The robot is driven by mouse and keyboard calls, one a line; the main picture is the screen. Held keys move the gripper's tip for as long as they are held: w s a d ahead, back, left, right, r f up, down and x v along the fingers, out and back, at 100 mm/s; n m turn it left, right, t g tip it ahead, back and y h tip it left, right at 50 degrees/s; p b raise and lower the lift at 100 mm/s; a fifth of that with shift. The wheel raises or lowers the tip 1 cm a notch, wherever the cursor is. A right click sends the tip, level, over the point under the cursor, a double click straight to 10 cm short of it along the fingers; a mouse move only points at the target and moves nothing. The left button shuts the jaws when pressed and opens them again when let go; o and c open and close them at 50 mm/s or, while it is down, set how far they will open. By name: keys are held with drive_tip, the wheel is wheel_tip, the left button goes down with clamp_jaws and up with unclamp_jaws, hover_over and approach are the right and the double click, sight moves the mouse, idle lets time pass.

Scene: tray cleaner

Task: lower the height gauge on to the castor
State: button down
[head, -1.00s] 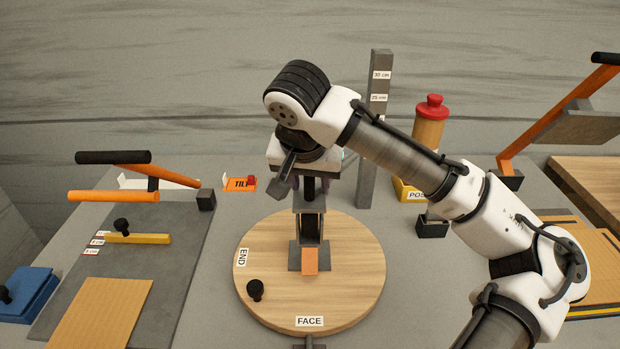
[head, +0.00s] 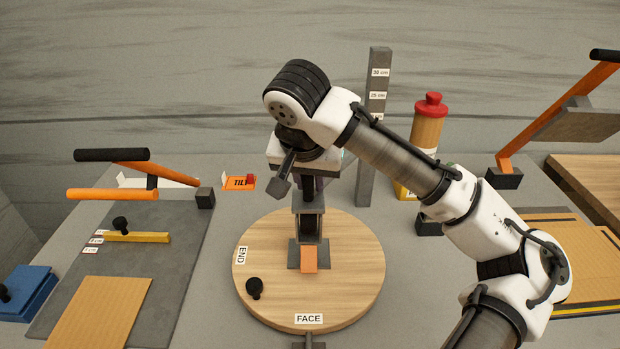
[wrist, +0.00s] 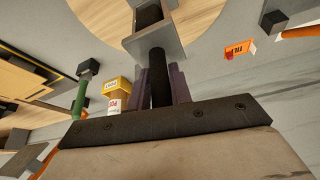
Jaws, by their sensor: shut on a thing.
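My gripper (head: 308,183) is shut on the black stem of the height gauge, whose grey body (head: 309,204) is below my fingers, above the middle of the round wooden turntable. In the wrist view my purple fingers (wrist: 161,85) flank the stem, and the gauge's grey body (wrist: 153,38) has a dark square opening. The castor (head: 310,229) shows as a dark wheel between grey sides, over a grey plate (head: 295,262) with an orange tab (head: 309,262). The gauge is upright and in line with the castor; I cannot tell whether they touch.
The turntable (head: 350,285) carries END and FACE labels and a black knob (head: 255,288). A grey scale post (head: 370,150) and a red-capped bottle (head: 430,125) stand behind to the right. An orange-handled lever (head: 140,172) is at left.

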drive_tip(key=c, duration=1.3)
unclamp_jaws()
drive_tip(key=shift+a+f, duration=0.15)
drive_tip(key=shift+f, duration=0.25)
drive_tip(key=shift+r, duration=0.2)
drive_tip(key=shift+r, duration=0.2)
drive_tip(key=b+v, duration=0.1)
drive_tip(key=v, duration=1.2)
drive_tip(key=shift+r, duration=0.15)
